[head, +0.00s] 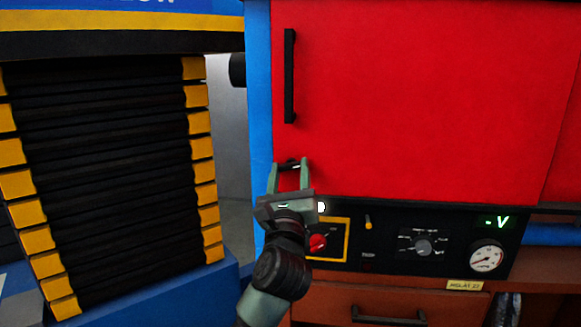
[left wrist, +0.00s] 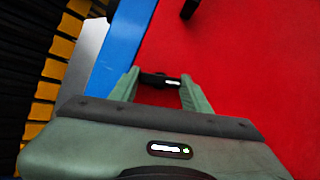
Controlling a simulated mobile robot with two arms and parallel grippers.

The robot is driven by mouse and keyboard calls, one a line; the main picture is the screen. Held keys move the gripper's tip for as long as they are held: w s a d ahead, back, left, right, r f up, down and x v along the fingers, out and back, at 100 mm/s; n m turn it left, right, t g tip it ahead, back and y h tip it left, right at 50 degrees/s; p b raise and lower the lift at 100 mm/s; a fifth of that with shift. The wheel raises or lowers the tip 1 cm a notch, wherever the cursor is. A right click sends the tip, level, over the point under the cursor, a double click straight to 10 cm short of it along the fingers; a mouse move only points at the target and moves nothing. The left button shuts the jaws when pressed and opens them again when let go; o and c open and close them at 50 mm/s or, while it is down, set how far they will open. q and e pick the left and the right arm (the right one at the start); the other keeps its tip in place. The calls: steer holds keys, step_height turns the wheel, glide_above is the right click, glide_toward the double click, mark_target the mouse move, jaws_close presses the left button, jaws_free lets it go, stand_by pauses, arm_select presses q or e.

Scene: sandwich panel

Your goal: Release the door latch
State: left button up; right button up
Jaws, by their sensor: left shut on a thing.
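The red cabinet door (head: 410,95) fills the upper right of the head view, with a long black vertical handle (head: 290,76) near its left edge. A small black latch (head: 290,165) sits low on the door near its left edge. My left gripper (head: 291,170) is at this latch, its two green fingers on either side of it. In the left wrist view the latch (left wrist: 160,79) lies between the fingertips, and the gripper is shut on it. The door looks closed. My right gripper is not in view.
Below the door is a black control panel with a red knob (head: 317,242), a dial (head: 424,246) and a gauge (head: 486,257). A drawer handle (head: 388,316) is lower down. A black bellows stack with yellow edges (head: 110,170) stands at left. A blue frame post (head: 259,120) borders the door.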

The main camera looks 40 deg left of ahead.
arm_select(q)
steer(key=m+t+h+p, duration=0.1)
steer(key=m+p, duration=0.1)
steer(key=m, duration=0.1)
steer(key=shift+a+r, duration=0.1)
steer(key=shift+r, duration=0.1)
steer(key=shift+f+m+h, duration=0.2)
steer(key=shift+m+h, duration=0.2)
steer(key=shift+m, duration=0.2)
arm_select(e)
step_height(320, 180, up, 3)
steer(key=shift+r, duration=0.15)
arm_select(q)
steer(key=o, duration=1.4)
steer(key=shift+c, duration=0.2)
steer(key=shift+s+f, duration=0.1)
steer(key=shift+s, duration=0.05)
